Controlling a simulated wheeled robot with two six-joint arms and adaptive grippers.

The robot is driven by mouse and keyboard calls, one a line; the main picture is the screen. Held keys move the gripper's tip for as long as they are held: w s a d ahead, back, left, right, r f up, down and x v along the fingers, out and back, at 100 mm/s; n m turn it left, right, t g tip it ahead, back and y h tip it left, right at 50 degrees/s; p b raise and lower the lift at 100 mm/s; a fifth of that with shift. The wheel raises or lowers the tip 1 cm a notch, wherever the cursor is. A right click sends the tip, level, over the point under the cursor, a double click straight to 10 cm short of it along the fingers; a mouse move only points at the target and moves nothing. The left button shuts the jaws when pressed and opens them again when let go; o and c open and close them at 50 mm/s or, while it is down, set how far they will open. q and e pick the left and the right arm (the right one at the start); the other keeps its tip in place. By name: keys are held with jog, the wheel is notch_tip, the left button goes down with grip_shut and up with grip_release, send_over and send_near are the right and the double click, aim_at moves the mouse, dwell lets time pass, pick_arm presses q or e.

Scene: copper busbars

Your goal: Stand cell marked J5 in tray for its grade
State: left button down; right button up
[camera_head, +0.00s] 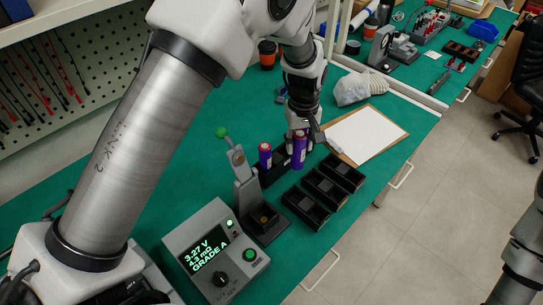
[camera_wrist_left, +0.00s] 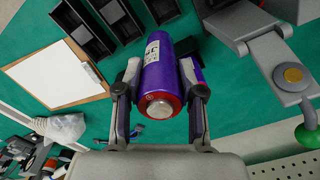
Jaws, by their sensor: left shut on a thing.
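My left gripper (camera_head: 299,136) is shut on a purple cell (camera_head: 299,153), which stands roughly upright at the right end of a black rack (camera_head: 272,175). I cannot tell whether its base is in the rack or clear of it. In the left wrist view the held cell (camera_wrist_left: 162,70) sits between the fingers (camera_wrist_left: 158,100), with its red-rimmed end towards me and a white label whose mark I cannot read surely. Another purple cell (camera_head: 265,154) stands in the rack. Three black trays (camera_head: 305,207), (camera_head: 325,188), (camera_head: 343,172) lie in a row; they look empty. The tester (camera_head: 215,250) reads GRADE A.
A grey test fixture (camera_head: 243,190) with a green-knobbed lever stands left of the trays. A clipboard with white paper (camera_head: 365,134) lies beyond them, with a clear bag (camera_head: 358,88) behind. Green bench shows around the trays.

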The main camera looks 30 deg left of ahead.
pick_arm(q)
jog(key=d+f+m+p, duration=0.1)
jog(key=d+f+p, duration=0.1)
jog(key=d+p, duration=0.75)
jog(key=s+f, duration=0.5)
jog(key=f, duration=0.2)
jog(key=shift+f, duration=0.25)
pick_arm(e)
notch_tip(320, 180, up, 12)
pick_arm(q)
jog(key=shift+s, duration=0.2)
pick_arm(e)
jog(key=shift+s, duration=0.15)
pick_arm(q)
notch_tip(320, 180, down, 3)
jog(key=b, duration=0.3)
jog(key=shift+w, duration=0.1)
pick_arm(e)
notch_tip(320, 180, down, 3)
jog(key=shift+r, duration=0.1)
pick_arm(q)
jog(key=shift+f, duration=0.15)
